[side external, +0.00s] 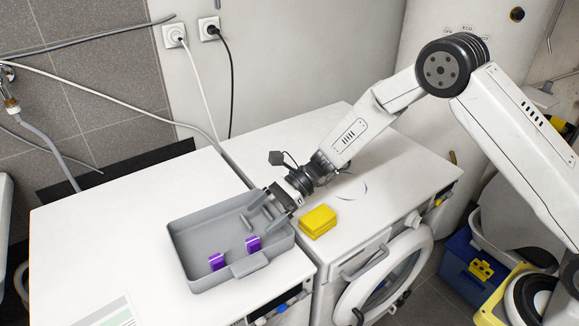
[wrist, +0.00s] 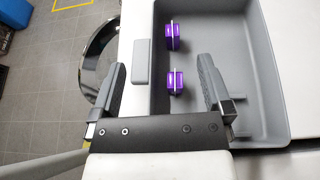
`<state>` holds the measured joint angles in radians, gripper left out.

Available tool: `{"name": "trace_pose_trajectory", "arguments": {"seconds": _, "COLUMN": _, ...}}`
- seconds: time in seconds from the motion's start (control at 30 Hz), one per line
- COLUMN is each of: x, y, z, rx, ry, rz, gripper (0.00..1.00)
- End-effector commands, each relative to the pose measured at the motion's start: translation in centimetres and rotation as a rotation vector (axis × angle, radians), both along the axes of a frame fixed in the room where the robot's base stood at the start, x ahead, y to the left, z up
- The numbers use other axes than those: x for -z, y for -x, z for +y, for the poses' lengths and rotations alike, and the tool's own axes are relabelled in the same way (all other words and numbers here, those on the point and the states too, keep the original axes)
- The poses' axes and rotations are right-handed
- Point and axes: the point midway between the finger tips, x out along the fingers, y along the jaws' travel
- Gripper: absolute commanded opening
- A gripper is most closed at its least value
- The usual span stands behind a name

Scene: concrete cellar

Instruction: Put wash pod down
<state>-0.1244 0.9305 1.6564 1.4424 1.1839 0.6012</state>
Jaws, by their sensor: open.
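Two purple wash pods lie apart in the grey tray (side external: 200,228), near its front wall. The nearer pod (side external: 253,244) to my gripper also shows in the wrist view (wrist: 175,83), between the lines of my fingers. The farther pod (side external: 217,262) also shows in the wrist view (wrist: 173,37), beyond the first. My gripper (side external: 268,211) is open and empty at the tray's right end. In the wrist view, one finger is over the tray and the other is outside its front wall.
The tray stands on a white machine top, near its right edge. A yellow block (side external: 318,221) lies on the neighbouring washing machine (side external: 375,195), just right of my gripper. A printed sheet (side external: 108,314) lies at the front left. The white top left of the tray is clear.

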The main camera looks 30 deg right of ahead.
Motion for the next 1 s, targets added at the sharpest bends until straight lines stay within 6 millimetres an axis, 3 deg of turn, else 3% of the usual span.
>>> {"name": "trace_pose_trajectory", "arguments": {"seconds": 0.2, "x": -0.4, "y": 0.0, "z": -0.9, "rx": 0.0, "ry": -0.001, "rz": 0.0, "gripper": 1.0}}
{"name": "trace_pose_trajectory", "arguments": {"seconds": 0.77, "x": -0.4, "y": 0.0, "z": -1.0, "rx": -0.001, "ry": 0.002, "rz": -0.002, "gripper": 1.0}}
{"name": "trace_pose_trajectory", "arguments": {"seconds": 1.0, "x": -0.6, "y": 1.4, "z": -2.0, "rx": -0.053, "ry": 0.083, "rz": -0.053, "gripper": 1.0}}
